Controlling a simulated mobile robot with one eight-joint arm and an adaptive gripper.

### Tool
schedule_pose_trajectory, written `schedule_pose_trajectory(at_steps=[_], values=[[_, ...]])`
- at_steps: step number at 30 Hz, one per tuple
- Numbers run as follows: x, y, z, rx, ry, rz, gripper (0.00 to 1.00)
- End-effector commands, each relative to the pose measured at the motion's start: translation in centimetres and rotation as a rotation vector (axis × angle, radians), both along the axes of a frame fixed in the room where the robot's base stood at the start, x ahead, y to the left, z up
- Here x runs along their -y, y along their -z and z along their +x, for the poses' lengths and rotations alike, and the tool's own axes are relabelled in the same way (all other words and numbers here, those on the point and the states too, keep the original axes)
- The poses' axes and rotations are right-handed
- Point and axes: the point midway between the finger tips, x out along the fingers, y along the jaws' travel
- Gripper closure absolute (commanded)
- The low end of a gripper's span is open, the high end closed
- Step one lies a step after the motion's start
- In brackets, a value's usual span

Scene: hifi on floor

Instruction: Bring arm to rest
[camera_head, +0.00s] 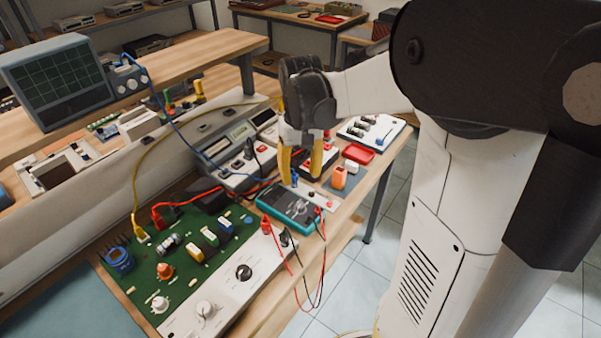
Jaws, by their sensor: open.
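My gripper (301,166) hangs from the end of my arm over the middle of the workbench, its yellow-tipped fingers pointing down. The fingers are spread apart, with nothing visible between them. They are just behind the teal multimeter (291,207) in the picture, and close to a small blue part (295,179). Whether the fingertips touch anything cannot be told. My white and black arm reaches in from the right side and hides part of the room behind it.
A green circuit board (185,255) with knobs and a white panel lies at the front left. Red, black, blue and yellow cables loop across the bench. An oscilloscope (58,80) stands on the raised shelf. A red tray (358,154) lies behind. Tiled floor (345,285) is open at the right.

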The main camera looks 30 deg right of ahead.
Motion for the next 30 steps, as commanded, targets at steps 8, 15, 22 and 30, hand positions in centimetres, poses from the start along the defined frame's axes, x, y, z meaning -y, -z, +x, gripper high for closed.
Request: schedule_pose_trajectory(at_steps=[8, 15, 22, 30], values=[[0.0, 0.0, 0.0, 0.000, 0.000, 0.000, 0.55], [-2.1, -1.7, -1.3, 0.068, -0.029, -0.018, 0.55], [-7.5, -4.9, -5.3, 0.286, -0.111, -0.060, 0.55], [-12.1, -5.6, -9.7, 0.530, -0.193, -0.073, 0.55]])
